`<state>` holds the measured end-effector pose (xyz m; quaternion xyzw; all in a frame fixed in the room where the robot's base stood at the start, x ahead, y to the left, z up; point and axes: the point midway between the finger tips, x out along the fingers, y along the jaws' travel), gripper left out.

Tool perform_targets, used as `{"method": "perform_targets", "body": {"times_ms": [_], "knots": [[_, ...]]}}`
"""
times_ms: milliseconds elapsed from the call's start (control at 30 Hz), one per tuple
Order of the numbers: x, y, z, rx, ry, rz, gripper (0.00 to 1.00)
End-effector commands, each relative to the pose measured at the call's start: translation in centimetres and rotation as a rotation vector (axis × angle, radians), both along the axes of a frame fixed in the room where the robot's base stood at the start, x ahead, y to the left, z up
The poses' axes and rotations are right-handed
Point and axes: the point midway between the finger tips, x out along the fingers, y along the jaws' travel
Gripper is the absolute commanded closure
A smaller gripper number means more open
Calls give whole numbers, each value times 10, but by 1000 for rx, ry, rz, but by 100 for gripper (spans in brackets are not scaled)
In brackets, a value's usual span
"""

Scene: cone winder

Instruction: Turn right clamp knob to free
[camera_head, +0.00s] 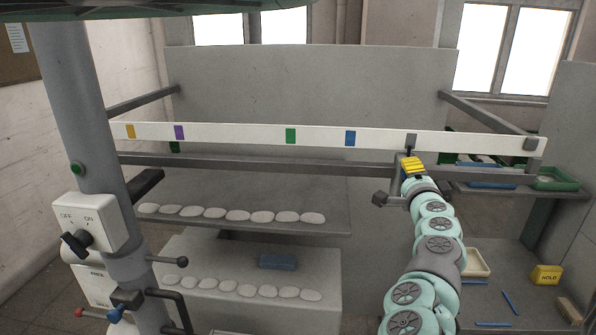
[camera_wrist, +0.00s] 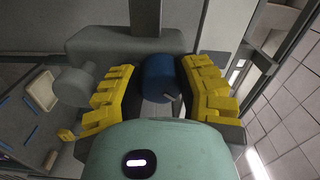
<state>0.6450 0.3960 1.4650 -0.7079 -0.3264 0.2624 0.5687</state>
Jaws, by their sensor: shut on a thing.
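My gripper (camera_head: 413,167) is at the right part of the long white bar (camera_head: 230,134), just below it in the head view. In the wrist view, the yellow finger pads of my gripper (camera_wrist: 159,76) are shut on a dark blue round knob (camera_wrist: 160,70), one pad on each side. The knob sits under a grey clamp body (camera_wrist: 115,43), which has a grey round end at its left. In the head view the knob is hidden behind my gripper.
A grey rail (camera_head: 260,160) runs below the white bar. A grey post with an OFF/ON switch box (camera_head: 90,222) stands at left. Shelves with white rounded pieces (camera_head: 237,216) lie left of my arm. Green trays (camera_head: 555,179) and a yellow HOLD box (camera_head: 546,275) are at right.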

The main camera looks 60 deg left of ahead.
Motion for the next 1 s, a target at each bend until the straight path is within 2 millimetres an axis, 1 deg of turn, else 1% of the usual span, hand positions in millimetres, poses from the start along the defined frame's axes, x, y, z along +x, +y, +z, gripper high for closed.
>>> {"method": "perform_targets", "body": {"times_ms": [333, 367, 633, 1000], "knots": [[0, 0, -1, -3, 1, 1, 100], [0, 0, -2, -3, 1, 1, 59], [0, 0, -1, -1, 0, 0, 31], [-1, -2, -1, -2, 0, -1, 30]]}}
